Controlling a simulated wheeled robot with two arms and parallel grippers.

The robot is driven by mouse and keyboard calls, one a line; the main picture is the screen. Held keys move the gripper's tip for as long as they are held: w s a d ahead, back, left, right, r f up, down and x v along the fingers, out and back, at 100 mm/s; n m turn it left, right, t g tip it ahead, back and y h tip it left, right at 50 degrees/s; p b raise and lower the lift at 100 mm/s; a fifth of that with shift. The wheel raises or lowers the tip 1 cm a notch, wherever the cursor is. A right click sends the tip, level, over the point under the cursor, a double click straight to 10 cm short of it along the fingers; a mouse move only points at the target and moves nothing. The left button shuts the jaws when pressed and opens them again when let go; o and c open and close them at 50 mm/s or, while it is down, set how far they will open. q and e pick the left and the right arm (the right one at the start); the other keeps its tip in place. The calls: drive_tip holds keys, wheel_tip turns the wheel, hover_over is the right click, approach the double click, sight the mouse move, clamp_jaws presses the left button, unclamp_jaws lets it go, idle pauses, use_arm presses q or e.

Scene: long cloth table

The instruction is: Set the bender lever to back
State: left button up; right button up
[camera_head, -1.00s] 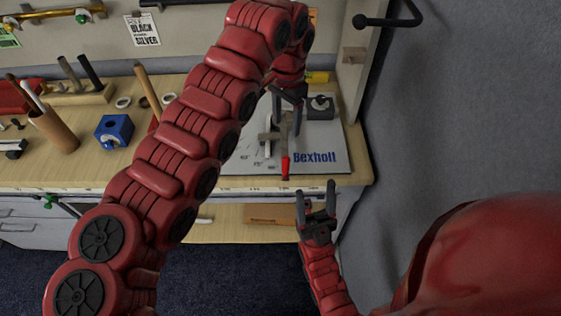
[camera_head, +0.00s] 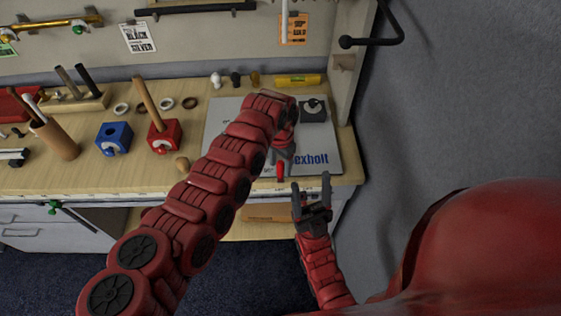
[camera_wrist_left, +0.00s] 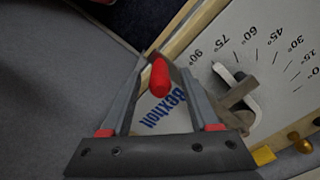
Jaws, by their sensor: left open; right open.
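The bender has a pale plate (camera_head: 330,152) with "Bexholt" print, partly covered by my left arm. The left wrist view shows its degree scale (camera_wrist_left: 262,48) and a metal bracket (camera_wrist_left: 238,98). The lever's red handle (camera_head: 281,172) points toward the front edge of the table. In the left wrist view the red handle (camera_wrist_left: 160,78) lies between the open fingers of my left gripper (camera_wrist_left: 163,62), with no grip on it. My left gripper (camera_head: 282,160) hangs over the plate's front. My right gripper (camera_head: 311,186) is open and empty, in front of the table edge.
A block with a dark round top (camera_head: 314,108) stands at the plate's back right. Left are a red block (camera_head: 165,136), a blue block (camera_head: 114,138) and a wooden cup (camera_head: 58,140). A wooden post (camera_head: 347,75) and grey wall (camera_head: 440,110) bound the right.

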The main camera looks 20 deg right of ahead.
use_arm(q)
drive_tip(key=shift+f, duration=0.45)
drive_tip(key=shift+c, duration=0.3)
clamp_jaws()
idle(0.9)
